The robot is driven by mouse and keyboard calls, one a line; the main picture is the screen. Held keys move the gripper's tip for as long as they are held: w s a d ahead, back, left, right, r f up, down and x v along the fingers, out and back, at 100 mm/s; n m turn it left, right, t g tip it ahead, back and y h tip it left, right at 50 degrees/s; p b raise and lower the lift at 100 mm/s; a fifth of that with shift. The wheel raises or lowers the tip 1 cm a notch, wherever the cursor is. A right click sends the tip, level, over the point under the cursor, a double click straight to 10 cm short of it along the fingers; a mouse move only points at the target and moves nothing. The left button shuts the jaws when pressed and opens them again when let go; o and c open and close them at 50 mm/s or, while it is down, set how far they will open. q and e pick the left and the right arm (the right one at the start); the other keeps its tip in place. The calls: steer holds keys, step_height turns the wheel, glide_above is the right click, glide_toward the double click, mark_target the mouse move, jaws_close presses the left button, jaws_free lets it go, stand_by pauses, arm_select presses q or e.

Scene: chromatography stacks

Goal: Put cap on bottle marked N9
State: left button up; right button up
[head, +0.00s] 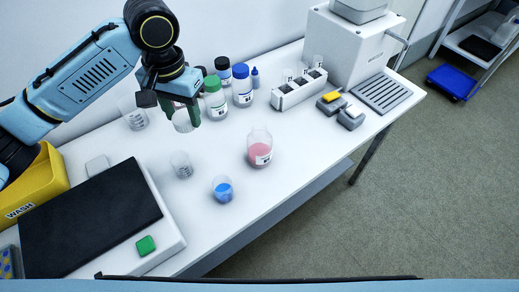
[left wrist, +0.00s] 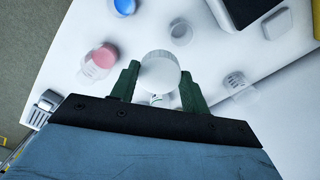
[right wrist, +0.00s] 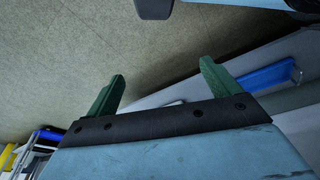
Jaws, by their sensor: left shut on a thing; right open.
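My left gripper (head: 184,112) is shut on a white round cap (head: 184,122), held above the table with its fingers on either side. In the left wrist view the cap (left wrist: 159,73) sits between the green fingers (left wrist: 158,84). An open clear bottle with pink contents and a label (head: 260,150) stands upright to the right of the cap, apart from it; the label is too small to read. It also shows in the left wrist view (left wrist: 99,62). My right gripper (right wrist: 160,86) is open and empty, over the floor and out of the head view.
Bottles with green (head: 214,100), blue (head: 242,86) and black (head: 223,68) caps stand just behind the held cap. A clear beaker (head: 181,165) and a beaker of blue liquid (head: 222,189) stand in front. A white rack (head: 299,92) is at right. Table around the pink bottle is clear.

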steer(key=w+a+r+t, duration=0.25)
steer(key=w+r, duration=0.25)
steer(key=w, duration=0.3)
arm_select(q)
steer(key=w+d+m+b, duration=0.1)
steer(key=d+m, duration=0.3)
steer(key=w+d+m+b, duration=0.1)
steer(key=d+m, duration=0.3)
steer(key=d, duration=0.1)
steer(key=w+d+m+b, duration=0.1)
steer(key=d+m, duration=0.3)
steer(key=d, duration=0.1)
steer(key=shift+w+r+m, duration=0.15)
steer(key=shift+w+m, duration=0.15)
steer(key=shift+w, duration=0.05)
arm_select(e)
steer(key=n+t+y, duration=0.2)
steer(key=t+y, duration=0.4)
steer(key=t, duration=0.1)
glide_toward(259, 144)
step_height(259, 144, down, 2)
arm_select(q)
steer(key=shift+w+d+r+m, duration=0.1)
steer(key=shift+d+r+m, duration=0.05)
steer(key=shift+d+m, duration=0.75)
arm_select(e)
steer(key=shift+w+d, duration=0.3)
steer(key=shift+w, duration=0.05)
